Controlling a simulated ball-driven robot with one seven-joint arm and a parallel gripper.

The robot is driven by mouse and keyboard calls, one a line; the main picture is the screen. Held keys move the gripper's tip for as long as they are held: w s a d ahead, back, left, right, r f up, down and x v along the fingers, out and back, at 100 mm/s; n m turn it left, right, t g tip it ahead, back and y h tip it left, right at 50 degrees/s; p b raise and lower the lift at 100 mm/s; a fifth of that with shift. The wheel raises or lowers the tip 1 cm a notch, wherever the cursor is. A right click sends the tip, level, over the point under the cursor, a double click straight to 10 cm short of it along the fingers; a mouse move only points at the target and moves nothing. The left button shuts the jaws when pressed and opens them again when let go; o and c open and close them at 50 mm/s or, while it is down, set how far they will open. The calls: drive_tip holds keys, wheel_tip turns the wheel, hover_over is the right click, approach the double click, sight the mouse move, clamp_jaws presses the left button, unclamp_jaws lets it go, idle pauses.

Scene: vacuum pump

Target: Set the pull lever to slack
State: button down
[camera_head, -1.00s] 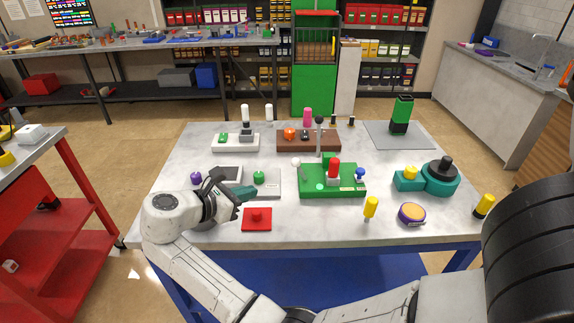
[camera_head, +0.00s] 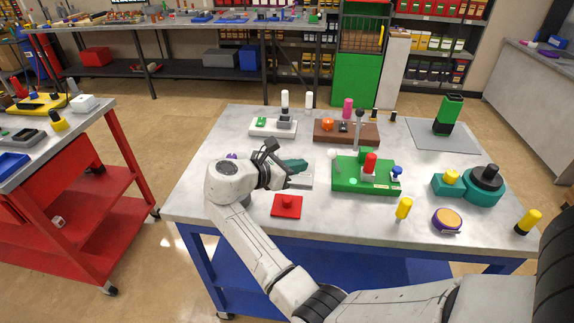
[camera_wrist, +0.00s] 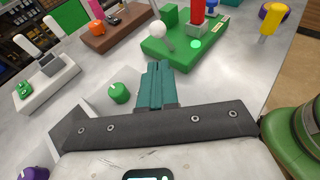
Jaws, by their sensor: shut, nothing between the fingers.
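My gripper (camera_head: 306,167) has teal fingers, shut and empty, above the table left of the green base. It also shows in the wrist view (camera_wrist: 159,66). The green base (camera_head: 345,182) carries a red upright handle (camera_head: 371,161), a white ball-topped lever (camera_head: 333,155), a blue knob (camera_head: 397,170) and a lit green spot. In the wrist view the white ball (camera_wrist: 158,28) is just beyond my fingertips, tilted on a thin stem. I cannot tell which part is the pull lever.
A green knob (camera_wrist: 119,92) on a light plate is left of my fingers. A red block (camera_head: 287,208) lies in front. A white box (camera_head: 272,130) and brown box (camera_head: 335,136) stand behind. A teal pump-like unit (camera_head: 470,190) is at right.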

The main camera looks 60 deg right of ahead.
sight(335, 161)
drive_tip(key=r+p+x, duration=0.1)
drive_tip(key=x, duration=0.6)
drive_tip(key=shift+d, duration=0.45)
